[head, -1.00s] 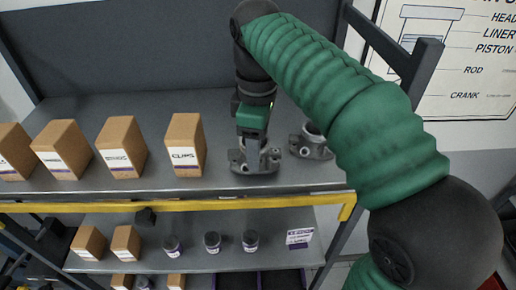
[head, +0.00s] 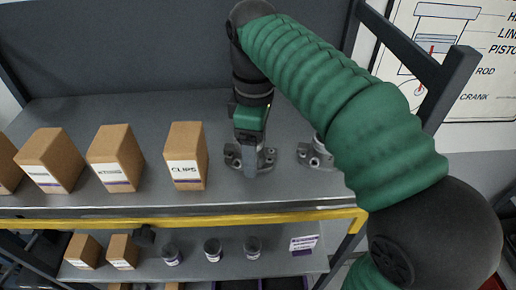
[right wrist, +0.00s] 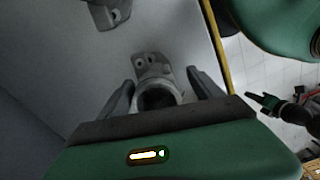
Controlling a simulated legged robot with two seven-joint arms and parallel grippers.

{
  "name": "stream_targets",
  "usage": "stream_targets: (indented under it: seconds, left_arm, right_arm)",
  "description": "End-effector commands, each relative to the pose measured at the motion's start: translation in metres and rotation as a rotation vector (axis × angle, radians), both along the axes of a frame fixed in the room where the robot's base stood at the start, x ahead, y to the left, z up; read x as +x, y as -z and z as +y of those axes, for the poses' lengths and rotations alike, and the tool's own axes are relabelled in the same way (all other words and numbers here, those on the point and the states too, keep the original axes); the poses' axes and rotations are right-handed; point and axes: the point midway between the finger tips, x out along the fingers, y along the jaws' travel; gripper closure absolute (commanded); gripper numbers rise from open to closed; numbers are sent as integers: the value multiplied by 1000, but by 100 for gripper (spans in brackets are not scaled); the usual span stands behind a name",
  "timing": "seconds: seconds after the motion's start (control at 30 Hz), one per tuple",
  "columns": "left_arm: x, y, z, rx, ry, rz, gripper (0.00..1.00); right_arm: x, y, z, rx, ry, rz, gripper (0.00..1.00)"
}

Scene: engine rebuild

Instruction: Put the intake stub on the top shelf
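A grey metal intake stub (head: 267,158) with a flanged base stands on the top shelf (head: 110,198), directly below my right gripper (head: 249,140). In the right wrist view, the two fingers of that gripper (right wrist: 160,92) are spread on either side of the stub's round neck (right wrist: 152,66), with narrow gaps visible. The gripper partly hides the stub in the head view. A dark arm end, probably my left gripper (right wrist: 264,103), shows small at the right of the wrist view; its fingers are too small to read.
A second similar grey part (head: 314,155) stands just right of the stub, partly behind my right arm. Cardboard boxes (head: 185,157) line the shelf to the left. A yellow rail (head: 200,220) runs along the front edge. Small jars (head: 212,250) stand on the lower shelf.

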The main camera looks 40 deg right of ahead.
Motion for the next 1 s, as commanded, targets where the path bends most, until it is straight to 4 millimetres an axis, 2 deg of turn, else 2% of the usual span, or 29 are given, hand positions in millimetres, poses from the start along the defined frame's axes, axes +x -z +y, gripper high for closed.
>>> stream_targets:
  seconds: [0.13,0.2,0.27,0.5,0.6,1.0]
  left_arm:
    - [0,-2,0,0,0,0,100]
    - [0,-8,0,0,1,0,100]
    - [0,0,0,0,1,-1,100]
    - [0,5,0,0,1,0,100]
    - [0,4,0,0,1,0,100]
    - [0,4,0,0,0,0,100]
  right_arm:
    - [-1,-2,-3,1,1,-1,25]
    - [-2,-11,-3,2,1,-4,25]
    - [-2,-15,-3,1,1,-6,25]
    - [0,-63,1,-2,0,-4,25]
    - [1,-76,3,-3,-1,-3,25]
    - [-2,-82,0,-1,0,-2,25]
